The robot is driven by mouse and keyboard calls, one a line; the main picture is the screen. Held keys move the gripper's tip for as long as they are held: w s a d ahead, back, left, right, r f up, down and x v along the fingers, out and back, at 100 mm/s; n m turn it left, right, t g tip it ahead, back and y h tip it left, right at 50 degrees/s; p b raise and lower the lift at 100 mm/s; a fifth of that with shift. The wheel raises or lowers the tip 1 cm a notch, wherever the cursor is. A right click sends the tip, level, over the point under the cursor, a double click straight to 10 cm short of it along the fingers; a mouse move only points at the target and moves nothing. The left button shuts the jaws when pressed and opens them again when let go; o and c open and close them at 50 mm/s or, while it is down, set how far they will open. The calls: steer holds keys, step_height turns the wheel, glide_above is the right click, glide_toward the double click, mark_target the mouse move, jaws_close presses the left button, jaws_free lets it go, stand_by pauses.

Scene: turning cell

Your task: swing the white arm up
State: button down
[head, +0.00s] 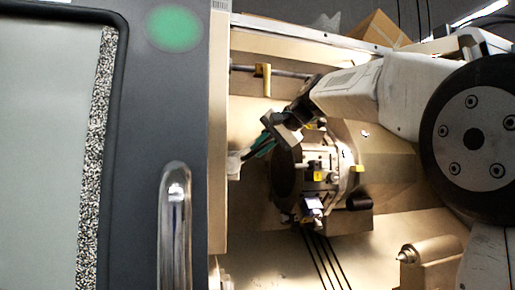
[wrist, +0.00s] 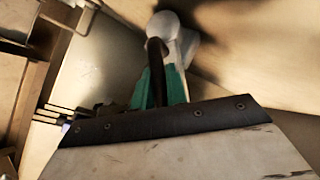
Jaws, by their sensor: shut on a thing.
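The white arm shows as a small pale piece (head: 235,163) at the left side of the machine's inside in the head view, next to the door edge. In the wrist view the white arm (wrist: 187,45) has a rounded end and lies at the tips of my fingers. My gripper (head: 250,153) reaches down and left from the upper right, in front of the chuck, and is shut on the white arm. Its teal fingers also show in the wrist view (wrist: 159,72). My fingers hide part of the white arm, and I cannot tell its exact tilt.
The round chuck (head: 315,172) with its jaws stands close to the right of my gripper. A grey door (head: 190,95) with a handle (head: 175,225) fills the left side. A tailstock-like block (head: 432,253) is at lower right. The floor below the chuck is mostly open.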

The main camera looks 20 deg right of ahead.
steer(key=c, duration=1.4)
jaws_free()
steer(key=shift+s+r, duration=0.1)
steer(key=v, duration=0.7)
steer(key=shift+s+d+r, duration=0.15)
steer(key=shift+s, duration=0.1)
